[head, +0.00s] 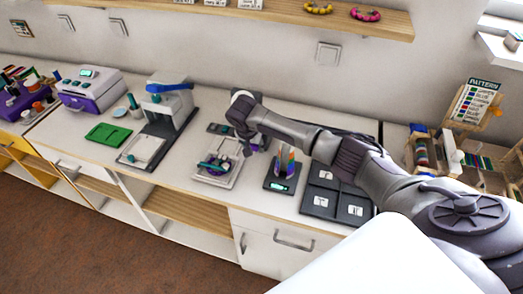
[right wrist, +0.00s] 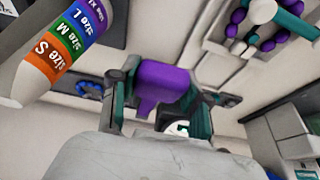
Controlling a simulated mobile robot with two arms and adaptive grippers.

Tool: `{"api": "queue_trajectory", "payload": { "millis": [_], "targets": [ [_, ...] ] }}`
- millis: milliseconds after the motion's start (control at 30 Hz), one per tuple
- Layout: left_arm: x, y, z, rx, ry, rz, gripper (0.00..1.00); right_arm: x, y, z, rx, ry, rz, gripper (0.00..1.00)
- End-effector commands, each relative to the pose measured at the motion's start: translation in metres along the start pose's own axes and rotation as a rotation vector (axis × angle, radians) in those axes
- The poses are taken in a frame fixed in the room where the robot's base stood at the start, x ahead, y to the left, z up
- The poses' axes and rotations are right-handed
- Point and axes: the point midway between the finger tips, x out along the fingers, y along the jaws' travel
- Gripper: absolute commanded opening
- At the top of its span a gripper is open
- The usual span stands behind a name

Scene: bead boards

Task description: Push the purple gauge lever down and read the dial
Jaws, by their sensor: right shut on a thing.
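The purple gauge lever (right wrist: 165,82) shows in the right wrist view, between the two teal-and-black fingers of my right gripper (right wrist: 158,108). The gripper is shut on the lever. A small white round part with a teal mark (right wrist: 182,128) shows just beyond the fingers; I cannot tell whether it is the dial, and no reading is legible. In the head view my right gripper (head: 249,143) points down behind the bead tray, and my arm hides most of the gauge. My left gripper is not in view.
A cone with size bands (right wrist: 52,50) stands close to the gripper; it also shows in the head view (head: 285,162). A white tray with a bead bracelet (head: 213,180) is near. A press with a blue handle (head: 160,112) and a green tray (head: 106,134) stand left.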

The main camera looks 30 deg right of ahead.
Motion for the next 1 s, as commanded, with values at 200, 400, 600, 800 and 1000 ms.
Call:
{"api": "queue_trajectory", "payload": {
  "millis": [200, 400, 600, 800, 1000],
  "targets": [
    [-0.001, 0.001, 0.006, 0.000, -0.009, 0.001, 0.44, 0.027, -0.002, 0.014, -0.007, 0.171, 0.011, 0.00],
    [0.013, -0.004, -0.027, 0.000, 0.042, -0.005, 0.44, 0.047, -0.002, 0.020, -0.007, 0.309, 0.011, 0.00],
    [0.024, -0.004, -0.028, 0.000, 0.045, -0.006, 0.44, 0.059, -0.001, 0.021, -0.005, 0.401, 0.011, 0.00],
    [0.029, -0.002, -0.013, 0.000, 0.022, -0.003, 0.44, 0.063, -0.001, 0.021, -0.005, 0.444, 0.011, 0.00],
    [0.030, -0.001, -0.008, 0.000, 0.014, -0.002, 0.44, 0.064, -0.001, 0.020, -0.005, 0.455, 0.011, 0.00]
  ]
}}
